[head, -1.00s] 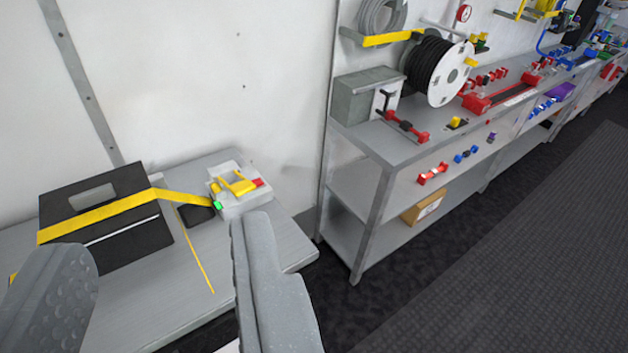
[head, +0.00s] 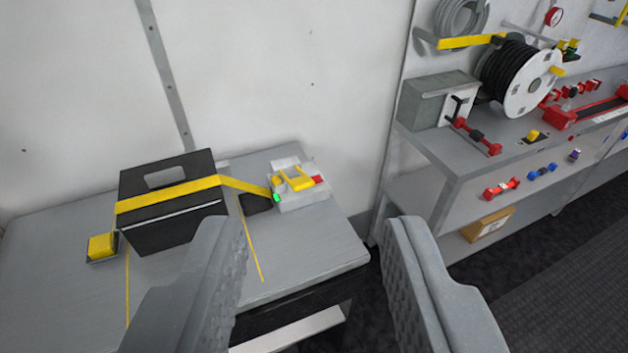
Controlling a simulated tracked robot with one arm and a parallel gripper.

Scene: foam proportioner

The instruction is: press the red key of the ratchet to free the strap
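The ratchet (head: 300,192) is a light grey block with a yellow handle (head: 296,180) at the back right of the grey table. Its small red key (head: 317,180) is on its right side, and a green part (head: 277,197) is on its left. The yellow strap (head: 180,191) runs from the ratchet across a black case (head: 175,230). My gripper (head: 310,230) is open and empty, its two grey fingers wide apart in the foreground. The ratchet appears beyond the gap between the fingers, apart from them.
A yellow block (head: 101,246) sits at the left of the case. Yellow lines mark the table (head: 330,248). To the right, a grey shelf (head: 425,140) carries a grey box (head: 438,100), a hose reel (head: 530,83) and red fittings. The wall stands close behind the table.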

